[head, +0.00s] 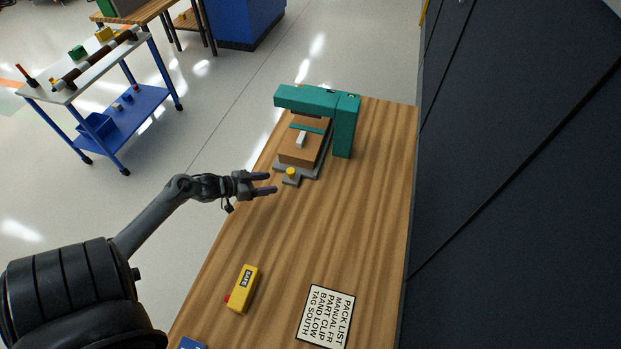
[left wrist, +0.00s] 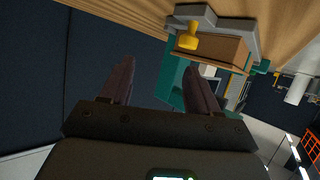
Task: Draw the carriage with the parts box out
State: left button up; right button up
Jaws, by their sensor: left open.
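The carriage (head: 312,172) is a grey plate on the wooden table, partly under a teal arch-like frame (head: 346,125). The brown parts box (head: 299,156) sits on it, with a white piece and a teal strip over its top. A yellow knob (head: 291,172) stands on a grey tab at the carriage's near end; the knob also shows in the left wrist view (left wrist: 188,40), with the box (left wrist: 213,48) beyond it. My left gripper (head: 271,183) is open and empty, just left of the knob and apart from it. My right gripper is not in view.
A yellow device with a red button (head: 243,289) and a printed pack list card (head: 326,316) lie on the near table (head: 350,220). A dark cabinet wall (head: 520,200) borders the table's right side. A blue-framed cart (head: 125,110) stands far left. The middle table is clear.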

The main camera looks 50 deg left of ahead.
aim_at(290, 171)
pick_arm(q)
jog(key=shift+y, duration=0.3)
jog(key=w+f+b, duration=0.1)
jog(key=w, duration=0.3)
jog(key=w+a+f+b, duration=0.1)
jog(key=w+f+b, duration=0.1)
jog(key=w, duration=0.1)
jog(key=w+a+f+b, duration=0.1)
jog(key=w+f, duration=0.1)
jog(key=w, duration=0.2)
jog(key=shift+w+a, duration=0.2)
jog(key=shift+w, duration=0.15)
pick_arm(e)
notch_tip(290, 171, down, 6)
pick_arm(q)
jog(key=shift+c, duration=0.2)
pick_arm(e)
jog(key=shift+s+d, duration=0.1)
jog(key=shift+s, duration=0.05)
pick_arm(q)
grip_shut()
